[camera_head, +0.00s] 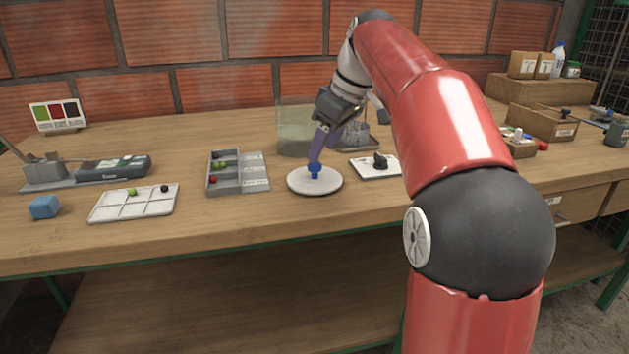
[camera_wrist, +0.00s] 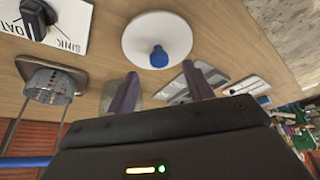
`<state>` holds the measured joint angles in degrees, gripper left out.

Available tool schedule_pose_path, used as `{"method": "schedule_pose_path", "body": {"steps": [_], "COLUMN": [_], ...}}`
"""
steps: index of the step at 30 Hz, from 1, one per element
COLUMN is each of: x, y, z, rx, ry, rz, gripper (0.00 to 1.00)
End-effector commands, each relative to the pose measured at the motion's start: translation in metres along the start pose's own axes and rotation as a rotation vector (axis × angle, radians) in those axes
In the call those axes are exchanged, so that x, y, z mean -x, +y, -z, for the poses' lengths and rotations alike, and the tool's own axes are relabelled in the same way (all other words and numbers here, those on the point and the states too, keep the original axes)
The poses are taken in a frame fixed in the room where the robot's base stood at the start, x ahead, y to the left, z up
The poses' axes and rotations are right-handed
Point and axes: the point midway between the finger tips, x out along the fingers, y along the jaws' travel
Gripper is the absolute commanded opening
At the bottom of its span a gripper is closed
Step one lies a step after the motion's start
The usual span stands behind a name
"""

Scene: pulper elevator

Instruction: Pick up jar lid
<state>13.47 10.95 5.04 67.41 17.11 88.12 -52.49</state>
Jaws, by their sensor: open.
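The jar lid looks like a white round disc (camera_head: 314,181) with a small blue knob on top. It lies flat on the wooden bench near the front edge. In the wrist view the lid (camera_wrist: 140,38) is at the top centre, its blue knob just beyond the gap between my fingertips. My gripper (camera_head: 316,155) points down close above the lid, its purple fingers near the knob. In the wrist view my gripper (camera_wrist: 160,70) is open, with nothing between its fingers. Whether a finger touches the knob cannot be told.
A clear tank (camera_head: 294,130) with greenish contents stands behind the lid. A grey compartment tray (camera_head: 256,184) is to the left, and a white board with a black knob (camera_head: 366,169) to the right. A white grid tray (camera_head: 110,205) and blue block (camera_head: 44,207) lie farther left.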

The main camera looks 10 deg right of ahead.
Motion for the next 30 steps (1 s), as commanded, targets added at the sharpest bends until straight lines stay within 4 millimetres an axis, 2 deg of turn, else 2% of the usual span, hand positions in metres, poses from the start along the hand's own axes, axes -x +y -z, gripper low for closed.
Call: {"method": "schedule_pose_path", "body": {"steps": [3, 8, 17, 20, 28, 30], "x": [-0.020, -0.041, -0.046, -0.046, -0.046, -0.045], "y": [0.001, 0.001, 0.001, 0.001, 0.001, 0.001], "z": [0.001, 0.002, 0.002, 0.002, 0.002, 0.002], "rx": [-0.001, -0.001, -0.002, -0.002, -0.002, -0.002], "ry": [-0.002, -0.002, -0.001, -0.001, 0.000, 0.000], "rz": [0.002, 0.000, -0.001, -0.001, -0.001, -0.002], "gripper": [0.52, 0.52, 0.52, 0.41, 0.06, 0.04]}}
